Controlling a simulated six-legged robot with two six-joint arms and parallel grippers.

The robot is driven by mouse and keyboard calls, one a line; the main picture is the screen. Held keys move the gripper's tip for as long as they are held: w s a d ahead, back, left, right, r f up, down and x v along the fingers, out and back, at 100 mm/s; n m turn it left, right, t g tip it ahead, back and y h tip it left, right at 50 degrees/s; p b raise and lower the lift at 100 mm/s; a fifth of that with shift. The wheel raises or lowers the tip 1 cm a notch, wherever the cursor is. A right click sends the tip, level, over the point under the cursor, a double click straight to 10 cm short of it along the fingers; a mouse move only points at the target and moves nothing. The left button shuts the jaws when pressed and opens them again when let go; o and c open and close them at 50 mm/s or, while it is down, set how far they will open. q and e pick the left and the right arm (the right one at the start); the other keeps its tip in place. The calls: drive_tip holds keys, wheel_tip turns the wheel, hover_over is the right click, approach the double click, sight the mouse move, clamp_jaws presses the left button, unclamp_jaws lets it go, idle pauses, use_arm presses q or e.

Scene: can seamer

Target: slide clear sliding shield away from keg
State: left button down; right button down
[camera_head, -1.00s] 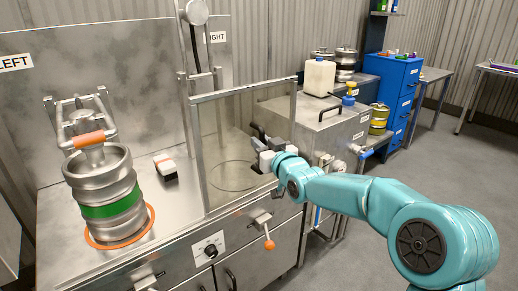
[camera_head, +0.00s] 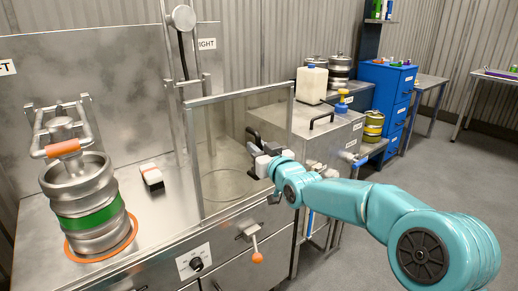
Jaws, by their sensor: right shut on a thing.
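The clear sliding shield (camera_head: 230,125) is a see-through panel in a metal frame, standing upright over the right part of the steel bench. My right gripper (camera_head: 257,160) is at the shield's right side, shut on its dark handle (camera_head: 253,138); the fingertips are partly hard to make out. The keg (camera_head: 90,205) is silver with a green band. It stands upright on an orange ring at the bench's left, apart from the shield, under a clamp with an orange grip (camera_head: 62,148). My left gripper is out of view.
A lever with an orange knob (camera_head: 257,257) and a dial (camera_head: 196,264) are on the bench front. A steel cabinet (camera_head: 325,135) with a white jug (camera_head: 312,84) stands to the right.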

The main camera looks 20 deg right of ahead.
drive_tip(key=c, duration=1.2)
unclamp_jaws()
drive_tip(key=shift+d+r, duration=0.3)
drive_tip(key=shift+o, duration=0.2)
drive_tip(key=shift+f, duration=0.15)
drive_tip(key=shift+a, duration=0.1)
drive_tip(key=s, duration=1.6)
drive_tip(key=shift+s+d+b, duration=0.15)
drive_tip(key=shift+d+b, duration=0.1)
drive_tip(key=shift+b, duration=0.1)
drive_tip(key=shift+f, duration=0.1)
